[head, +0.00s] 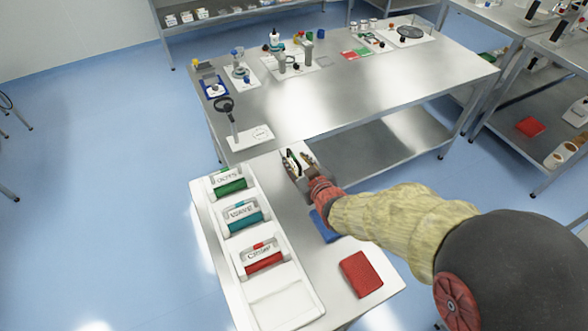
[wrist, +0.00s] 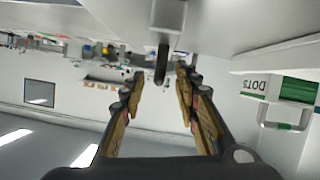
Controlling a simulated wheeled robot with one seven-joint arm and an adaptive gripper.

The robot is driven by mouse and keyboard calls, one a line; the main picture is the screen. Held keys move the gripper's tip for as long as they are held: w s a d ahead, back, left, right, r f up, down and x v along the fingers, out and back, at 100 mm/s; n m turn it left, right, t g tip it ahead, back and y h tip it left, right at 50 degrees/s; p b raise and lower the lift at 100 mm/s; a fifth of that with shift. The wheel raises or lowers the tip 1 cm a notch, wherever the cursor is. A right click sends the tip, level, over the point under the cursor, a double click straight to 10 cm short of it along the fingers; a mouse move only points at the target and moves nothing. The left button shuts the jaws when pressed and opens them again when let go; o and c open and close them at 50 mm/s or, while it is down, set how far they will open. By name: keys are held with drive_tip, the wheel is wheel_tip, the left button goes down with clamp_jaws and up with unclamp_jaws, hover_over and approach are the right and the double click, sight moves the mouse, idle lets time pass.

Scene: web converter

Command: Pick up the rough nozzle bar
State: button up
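My gripper (head: 297,163) is over the far end of the small metal table, its fingers apart. A dark bar-like piece with a pale part (head: 293,158) shows between the fingers in the head view. In the wrist view a dark rounded rod (wrist: 160,64) sticks out from a light grey block (wrist: 167,20), between and just beyond the fingertips. Gaps show on both sides, so the fingers do not appear to grip it. I cannot tell for sure whether this is the rough nozzle bar; no label on it is readable.
A white tray (head: 212,215) on the left holds green (head: 231,187), teal (head: 243,223) and red (head: 263,262) rollers; its front slot is empty. A red block (head: 361,274) and a partly hidden blue one (head: 324,227) lie to the right. A larger metal bench (head: 350,95) stands behind.

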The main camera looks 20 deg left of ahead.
drive_tip(key=shift+x, duration=0.85)
drive_tip(key=c, duration=0.8)
clamp_jaws()
